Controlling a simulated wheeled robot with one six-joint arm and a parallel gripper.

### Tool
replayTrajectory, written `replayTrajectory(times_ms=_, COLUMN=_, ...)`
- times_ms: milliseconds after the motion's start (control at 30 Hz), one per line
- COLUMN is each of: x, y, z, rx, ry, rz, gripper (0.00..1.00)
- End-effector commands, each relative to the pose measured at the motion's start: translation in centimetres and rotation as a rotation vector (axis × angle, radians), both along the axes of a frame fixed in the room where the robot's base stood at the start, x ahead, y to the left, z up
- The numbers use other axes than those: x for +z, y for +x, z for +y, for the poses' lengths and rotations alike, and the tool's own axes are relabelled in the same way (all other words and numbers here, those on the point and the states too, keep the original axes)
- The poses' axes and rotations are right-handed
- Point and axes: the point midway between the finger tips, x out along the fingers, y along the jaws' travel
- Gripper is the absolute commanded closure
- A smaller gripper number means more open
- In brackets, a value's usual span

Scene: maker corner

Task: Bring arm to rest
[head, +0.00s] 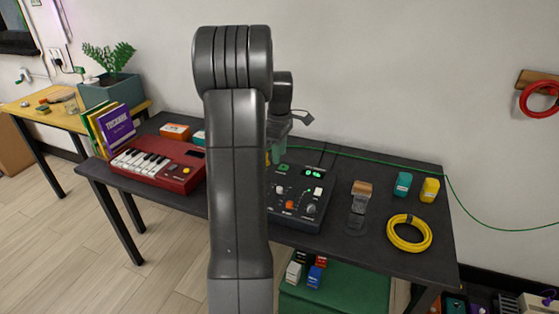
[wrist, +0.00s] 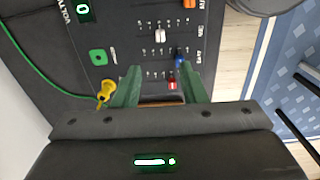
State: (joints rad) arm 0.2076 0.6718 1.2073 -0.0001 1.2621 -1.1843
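My arm rises through the middle of the head view and bends over the dark table (head: 420,262). My gripper (head: 278,150) hangs over the back of a black control box (head: 300,212), partly hidden behind my arm. In the wrist view my gripper (wrist: 160,72) shows two green fingers set apart with a gap between them, so it is open. A red plug (wrist: 171,84) and a blue plug (wrist: 180,62) on the box show between or just beyond the fingers. A yellow plug (wrist: 105,91) is beside the left finger. I see nothing clamped.
A red keyboard (head: 160,168) stands left of my arm. A green cable (head: 380,161) runs along the back.

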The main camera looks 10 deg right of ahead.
Motion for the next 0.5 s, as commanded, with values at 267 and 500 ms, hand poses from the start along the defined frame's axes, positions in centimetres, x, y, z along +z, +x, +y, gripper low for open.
replayTrajectory(times_ms=267, x=0.2, y=0.0, z=0.0, rx=0.000, ry=0.000, rz=0.000, gripper=0.62)
replayTrajectory(times_ms=500, x=-1.0, y=0.0, z=0.0, rx=0.000, ry=0.000, rz=0.002, gripper=0.62)
